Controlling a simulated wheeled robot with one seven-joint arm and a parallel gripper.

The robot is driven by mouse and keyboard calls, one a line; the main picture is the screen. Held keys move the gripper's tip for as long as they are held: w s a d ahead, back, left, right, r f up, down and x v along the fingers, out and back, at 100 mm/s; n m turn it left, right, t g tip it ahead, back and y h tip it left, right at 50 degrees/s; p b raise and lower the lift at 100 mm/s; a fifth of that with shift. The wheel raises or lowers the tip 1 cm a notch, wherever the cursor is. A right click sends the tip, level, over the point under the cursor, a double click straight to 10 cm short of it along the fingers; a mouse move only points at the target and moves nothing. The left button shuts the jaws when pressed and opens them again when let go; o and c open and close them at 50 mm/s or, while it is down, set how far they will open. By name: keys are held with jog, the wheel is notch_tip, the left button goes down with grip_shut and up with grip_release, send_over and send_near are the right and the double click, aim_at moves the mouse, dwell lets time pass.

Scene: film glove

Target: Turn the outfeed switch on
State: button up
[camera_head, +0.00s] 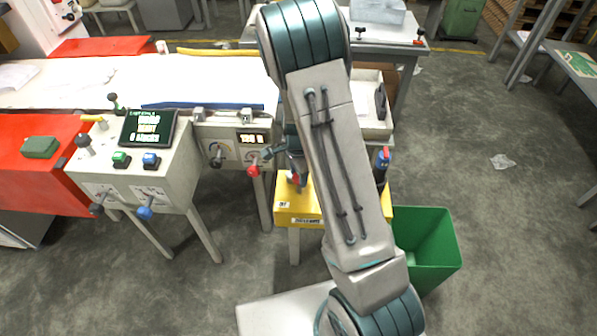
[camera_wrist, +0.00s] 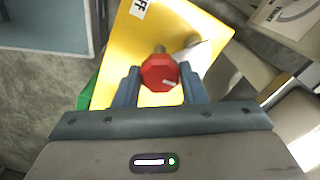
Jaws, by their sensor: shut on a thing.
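The outfeed switch shows as a red knob (camera_wrist: 159,72) on a yellow box (camera_wrist: 205,30). An OFF label (camera_wrist: 139,7) is on the box's face near the top of the wrist view. My gripper (camera_wrist: 163,82) is shut on the red knob, with one finger on each side. A pale mark shows on the knob's lower right. In the head view the yellow box (camera_head: 312,211) stands partly behind my arm, and a bit of the red knob (camera_head: 294,178) shows below my gripper. The box's right part is mostly hidden, and its small labels are hard to read.
A green bin (camera_head: 437,250) stands right of the yellow box. Control panels with a screen (camera_head: 148,127), a red knob (camera_head: 254,171) and a blue knob (camera_head: 145,213) stand left. A white conveyor bed (camera_head: 215,82) lies behind.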

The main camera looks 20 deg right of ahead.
jog(key=shift+m, duration=0.6)
jog(key=o, duration=1)
jog(key=shift+r, duration=0.1)
notch_tip(320, 180, up, 14)
jog(key=shift+f+p, duration=0.2)
jog(key=shift+p, duration=0.8)
